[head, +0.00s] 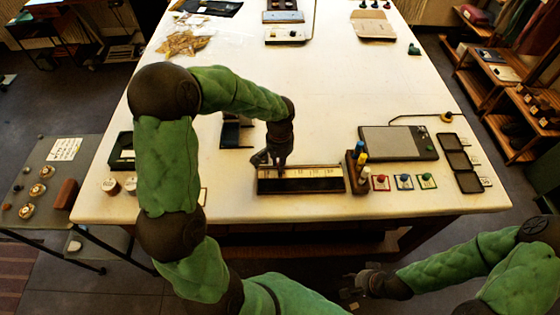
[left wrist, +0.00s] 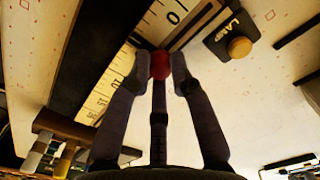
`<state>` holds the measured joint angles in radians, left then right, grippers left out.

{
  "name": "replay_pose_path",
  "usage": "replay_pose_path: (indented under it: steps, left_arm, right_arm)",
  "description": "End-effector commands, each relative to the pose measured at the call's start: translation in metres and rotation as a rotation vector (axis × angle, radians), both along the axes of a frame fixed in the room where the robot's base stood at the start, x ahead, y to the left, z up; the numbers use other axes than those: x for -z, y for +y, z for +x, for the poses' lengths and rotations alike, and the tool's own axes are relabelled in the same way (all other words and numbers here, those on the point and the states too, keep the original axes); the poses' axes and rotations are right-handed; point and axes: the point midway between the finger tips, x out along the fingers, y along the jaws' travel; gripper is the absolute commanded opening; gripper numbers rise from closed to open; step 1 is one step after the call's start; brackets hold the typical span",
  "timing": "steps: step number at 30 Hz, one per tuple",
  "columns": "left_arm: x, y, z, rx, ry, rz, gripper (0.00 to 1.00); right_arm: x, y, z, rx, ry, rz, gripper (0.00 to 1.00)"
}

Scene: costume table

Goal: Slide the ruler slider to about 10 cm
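The ruler (head: 312,173) lies in a dark frame near the table's front edge, its pale scale showing printed marks. In the left wrist view the scale (left wrist: 101,98) runs diagonally, with a dark rail beside it. The red slider knob (left wrist: 160,65) sits between my left fingertips, which appear to press on it from both sides. In the head view my left gripper (head: 272,163) points down at the ruler's left part and hides the knob. My right gripper (head: 349,284) is empty and looks open, low in front of the table.
A wooden holder (head: 353,173) with coloured bottles stands close to the ruler's right end. Right of it are small coloured cards, a grey tablet (head: 398,143) and dark trays (head: 458,160). A block labelled LAMP (left wrist: 232,38) is near my left gripper.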

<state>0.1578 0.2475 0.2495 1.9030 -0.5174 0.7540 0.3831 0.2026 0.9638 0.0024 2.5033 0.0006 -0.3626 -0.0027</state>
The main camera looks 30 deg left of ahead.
Motion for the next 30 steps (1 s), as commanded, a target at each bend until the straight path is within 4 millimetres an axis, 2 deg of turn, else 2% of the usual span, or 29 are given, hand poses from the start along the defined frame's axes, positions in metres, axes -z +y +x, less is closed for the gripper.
replay_pose_path:
  steps: [7,15,23,24,26,27,30]
  left_arm:
    - [0.000,-0.006,0.004,0.003,-0.001,0.000,0.00]
    - [0.000,-0.041,0.026,0.004,-0.003,-0.001,0.00]
    - [0.000,-0.042,0.026,0.000,-0.001,0.001,0.00]
    - [0.000,-0.042,0.026,0.000,0.000,0.001,0.25]
    - [0.000,-0.042,0.026,0.000,-0.001,0.001,0.42]
    - [0.000,-0.042,0.026,0.000,0.000,0.001,0.46]
    - [0.000,-0.042,0.026,0.000,0.000,0.000,0.46]
  right_arm:
    - [0.001,0.000,0.000,0.000,0.000,0.000,0.40]
    - [0.003,0.000,0.000,0.000,0.000,0.000,0.40]
    - [0.003,0.000,0.000,0.000,0.000,0.000,0.40]
    - [0.003,0.000,0.000,0.000,0.000,0.000,0.40]
    - [0.003,0.000,0.000,0.000,0.000,0.000,0.40]
    - [0.003,0.000,0.000,0.000,0.000,0.000,0.40]
    - [0.003,0.000,0.000,0.000,0.000,0.000,0.40]
